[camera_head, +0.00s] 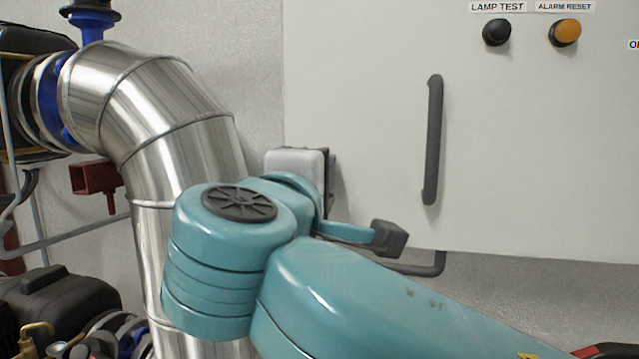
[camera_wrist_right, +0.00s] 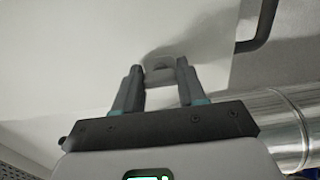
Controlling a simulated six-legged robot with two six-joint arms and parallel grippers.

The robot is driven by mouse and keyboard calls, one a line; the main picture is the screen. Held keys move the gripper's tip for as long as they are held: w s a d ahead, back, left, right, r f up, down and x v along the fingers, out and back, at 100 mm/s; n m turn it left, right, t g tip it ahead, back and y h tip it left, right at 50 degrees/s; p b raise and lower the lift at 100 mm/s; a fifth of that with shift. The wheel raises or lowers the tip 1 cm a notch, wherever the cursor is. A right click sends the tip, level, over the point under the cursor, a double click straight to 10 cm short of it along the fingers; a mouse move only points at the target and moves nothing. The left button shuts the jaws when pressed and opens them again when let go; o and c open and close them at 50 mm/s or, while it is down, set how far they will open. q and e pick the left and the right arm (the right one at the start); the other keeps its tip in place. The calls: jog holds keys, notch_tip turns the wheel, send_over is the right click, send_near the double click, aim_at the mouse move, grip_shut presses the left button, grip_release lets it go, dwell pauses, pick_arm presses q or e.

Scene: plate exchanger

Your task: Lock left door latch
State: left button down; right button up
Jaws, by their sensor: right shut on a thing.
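My right gripper (camera_head: 390,238) reaches the lower left part of the pale cabinet door (camera_head: 370,110); a dark grey fingertip on a teal base shows there. In the right wrist view, the two fingers of the right gripper (camera_wrist_right: 160,76) stand either side of a small pale grey latch (camera_wrist_right: 160,64) on the pale cabinet surface, shut on it. In the head view the latch is hidden behind the gripper, and I cannot tell whether it is locked. My left gripper is in neither view.
A dark vertical handle (camera_head: 433,140) stands out from the door, right of my gripper. A black button (camera_head: 496,32) and an orange button (camera_head: 565,32) sit higher up. A large silver pipe (camera_head: 165,95) bends down close to my right arm's left side. A dark bent bar (camera_head: 432,265) shows below the cabinet.

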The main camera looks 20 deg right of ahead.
jog(key=o, duration=1.1)
jog(key=shift+c, duration=0.2)
jog(key=v, duration=1.2)
jog(key=shift+b, duration=0.45)
